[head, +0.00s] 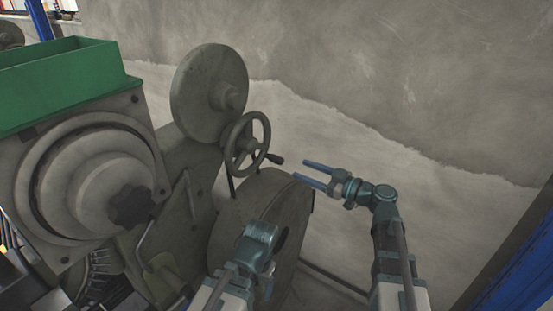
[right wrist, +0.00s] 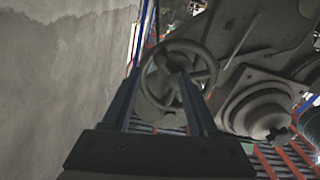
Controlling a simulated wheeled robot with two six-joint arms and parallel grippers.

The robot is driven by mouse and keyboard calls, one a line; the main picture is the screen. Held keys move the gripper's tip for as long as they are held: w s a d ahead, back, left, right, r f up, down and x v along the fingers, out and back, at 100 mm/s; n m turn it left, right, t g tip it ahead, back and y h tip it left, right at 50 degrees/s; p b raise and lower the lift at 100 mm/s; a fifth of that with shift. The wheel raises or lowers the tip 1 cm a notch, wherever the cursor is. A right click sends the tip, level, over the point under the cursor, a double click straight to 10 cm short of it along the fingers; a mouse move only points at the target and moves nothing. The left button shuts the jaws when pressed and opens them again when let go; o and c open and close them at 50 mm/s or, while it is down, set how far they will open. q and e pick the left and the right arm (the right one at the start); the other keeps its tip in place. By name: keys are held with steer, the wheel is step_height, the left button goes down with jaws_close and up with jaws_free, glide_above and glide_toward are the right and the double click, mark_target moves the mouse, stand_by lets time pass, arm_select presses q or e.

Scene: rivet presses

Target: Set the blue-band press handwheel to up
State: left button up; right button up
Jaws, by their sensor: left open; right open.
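The grey handwheel (head: 261,120) stands on the side of a dark grey press (head: 230,203). Its dark crank knob (head: 274,159) sticks out at the lower right of the rim in the head view. I see no clear blue band on this press. My right gripper (head: 300,169) is open and empty, its two blue fingers pointing left at the knob with a small gap. In the right wrist view the handwheel (right wrist: 207,62) lies ahead, beyond the open fingertips. My left gripper (head: 258,240) is low in front of the press; its fingertips are hidden or unclear.
A green open-topped bin (head: 60,80) sits on the machine at the left, above a large round hub with a dark star knob (head: 131,206). A large grey disc (head: 205,85) is above the handwheel. A bare concrete wall (head: 400,80) stands behind. A blue post (head: 515,270) is at the lower right.

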mark_target(276, 159)
steer(key=x, duration=1)
steer(key=shift+w+a, duration=0.15)
steer(key=shift+a, duration=0.1)
jaws_close()
stand_by(1.0)
